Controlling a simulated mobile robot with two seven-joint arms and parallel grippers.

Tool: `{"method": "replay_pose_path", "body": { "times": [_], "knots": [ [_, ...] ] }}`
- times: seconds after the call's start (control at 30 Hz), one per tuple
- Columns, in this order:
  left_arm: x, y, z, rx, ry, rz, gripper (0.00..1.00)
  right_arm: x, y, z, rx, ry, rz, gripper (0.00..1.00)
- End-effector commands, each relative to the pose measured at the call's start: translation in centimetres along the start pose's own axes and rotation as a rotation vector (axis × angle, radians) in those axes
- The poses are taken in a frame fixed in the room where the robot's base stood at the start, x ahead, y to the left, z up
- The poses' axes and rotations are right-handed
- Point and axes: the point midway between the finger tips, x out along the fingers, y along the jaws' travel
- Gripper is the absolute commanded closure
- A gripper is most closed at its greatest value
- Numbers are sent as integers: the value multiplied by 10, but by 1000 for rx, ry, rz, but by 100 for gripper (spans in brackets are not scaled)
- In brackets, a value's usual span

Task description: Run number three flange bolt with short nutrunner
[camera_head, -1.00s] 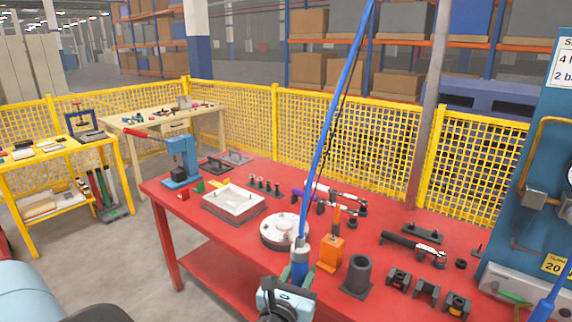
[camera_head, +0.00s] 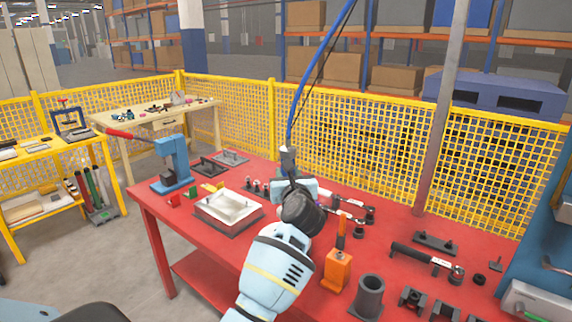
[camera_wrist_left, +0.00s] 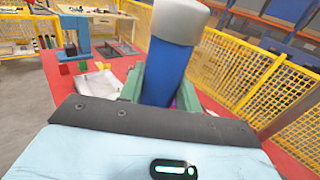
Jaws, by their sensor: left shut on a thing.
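The short nutrunner has a blue body with a grey cap and hangs upright from a blue hose. In the head view its cap (camera_head: 288,158) shows above my left gripper (camera_head: 292,182). In the left wrist view the nutrunner (camera_wrist_left: 166,72) stands between the green fingers of my left gripper (camera_wrist_left: 160,92), which is shut on it. Its lower end and socket are hidden. The round flange and its bolts are hidden behind my left arm in the head view, so I cannot tell whether the nutrunner touches a bolt. My right gripper is not in view.
On the red table (camera_head: 235,245) are a white tray-like part (camera_head: 228,207), a blue press (camera_head: 170,165), an orange block (camera_head: 336,270), a dark cylinder (camera_head: 369,296) and a black-handled wrench (camera_head: 426,259). A yellow mesh fence (camera_head: 380,150) runs behind.

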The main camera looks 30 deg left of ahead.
Motion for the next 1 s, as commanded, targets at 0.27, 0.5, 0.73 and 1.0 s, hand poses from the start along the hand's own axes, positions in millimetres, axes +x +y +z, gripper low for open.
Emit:
{"method": "replay_pose_path", "body": {
  "times": [0.27,0.5,0.73,1.0],
  "knots": [
    [10,-1,16,-3,-5,31,100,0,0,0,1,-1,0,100],
    [10,-1,16,-2,-5,31,100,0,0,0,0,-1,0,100],
    [10,-1,18,-4,-7,31,100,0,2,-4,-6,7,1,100],
    [10,-1,-3,0,-2,30,100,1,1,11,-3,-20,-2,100]
  ]
}}
